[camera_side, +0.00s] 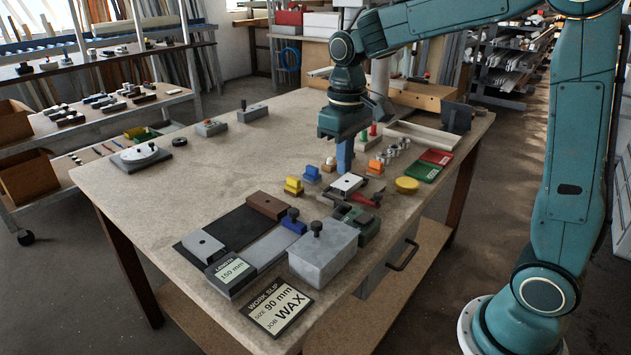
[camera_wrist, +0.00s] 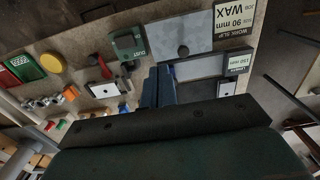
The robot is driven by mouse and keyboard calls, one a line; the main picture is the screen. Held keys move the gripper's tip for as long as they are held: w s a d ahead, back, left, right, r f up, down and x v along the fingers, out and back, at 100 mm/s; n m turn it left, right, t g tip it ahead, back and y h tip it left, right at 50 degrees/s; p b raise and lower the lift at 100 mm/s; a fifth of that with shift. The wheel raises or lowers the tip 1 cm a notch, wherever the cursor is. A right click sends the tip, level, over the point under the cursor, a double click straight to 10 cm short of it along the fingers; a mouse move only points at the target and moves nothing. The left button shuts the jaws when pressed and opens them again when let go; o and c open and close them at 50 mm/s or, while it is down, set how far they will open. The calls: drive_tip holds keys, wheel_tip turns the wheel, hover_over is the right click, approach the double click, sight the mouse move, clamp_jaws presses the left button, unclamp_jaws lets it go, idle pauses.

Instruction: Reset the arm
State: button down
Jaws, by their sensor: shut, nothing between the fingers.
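My teal arm reaches over the table from the right. My gripper (camera_side: 345,168) points down above the middle of the table (camera_side: 200,190), its blue fingers together with nothing between them. In the wrist view the shut fingers (camera_wrist: 158,82) show at the centre, with the work pieces beyond them. I cannot tell the exact height of the fingertips above the table.
A grey block with a knob (camera_side: 323,250), a length gauge reading 150 mm (camera_side: 231,273) and a work slip reading 90 mm, WAX (camera_side: 277,306) are at the front. A yellow disc (camera_side: 407,184) and green and red trays (camera_side: 428,168) lie right. The table's left side is mostly clear.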

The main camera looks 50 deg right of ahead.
drive_tip(key=s+a+r+t, duration=0.1)
drive_tip(key=s+t, duration=0.1)
drive_tip(key=s, duration=0.7)
drive_tip(key=s+a+r+t, duration=0.2)
drive_tip(key=s+t, duration=0.1)
drive_tip(key=s, duration=0.7)
drive_tip(key=shift+s+t, duration=0.15)
drive_tip(key=shift+t, duration=0.15)
drive_tip(key=shift+r, duration=0.1)
idle(1.0)
